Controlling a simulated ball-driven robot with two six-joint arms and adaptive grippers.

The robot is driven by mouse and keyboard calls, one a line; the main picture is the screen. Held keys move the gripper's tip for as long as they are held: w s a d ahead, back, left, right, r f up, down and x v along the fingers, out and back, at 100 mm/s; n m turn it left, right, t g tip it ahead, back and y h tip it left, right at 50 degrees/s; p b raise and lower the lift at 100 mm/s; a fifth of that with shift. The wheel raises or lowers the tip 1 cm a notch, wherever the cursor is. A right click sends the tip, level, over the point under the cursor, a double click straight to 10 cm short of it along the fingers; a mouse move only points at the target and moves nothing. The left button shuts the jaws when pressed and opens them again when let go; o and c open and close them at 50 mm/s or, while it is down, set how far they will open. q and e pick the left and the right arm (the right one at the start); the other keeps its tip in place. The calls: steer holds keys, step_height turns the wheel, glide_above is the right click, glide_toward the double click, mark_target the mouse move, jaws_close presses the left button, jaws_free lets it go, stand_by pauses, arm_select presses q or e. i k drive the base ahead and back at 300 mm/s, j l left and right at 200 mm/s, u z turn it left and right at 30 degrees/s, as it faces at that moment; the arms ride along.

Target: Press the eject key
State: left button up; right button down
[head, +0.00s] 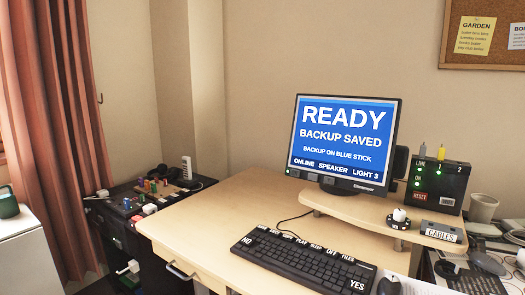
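A black keyboard (300,262) lies on the light wooden desk (235,205) in the head view. White labels run along its far edge; some read like PLAY, SLEEP, OFF and FILES, with NO at the far left and YES at the near right. The labels at the left are too small to read surely, so I cannot tell which key is eject. The monitor (343,144) shows a blue screen with READY, BACKUP SAVED and BACKUP ON BLUE STICK. Neither of my grippers is in view.
A wooden riser (360,211) carries the monitor and a black box (438,182) with a red RESET button, green lights and two plugged sticks, one yellow. A black mouse-like object (389,286) sits right of the keyboard. The desk left of the keyboard is clear.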

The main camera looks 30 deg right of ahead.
mark_target(273, 232)
steer(key=z, duration=1.55)
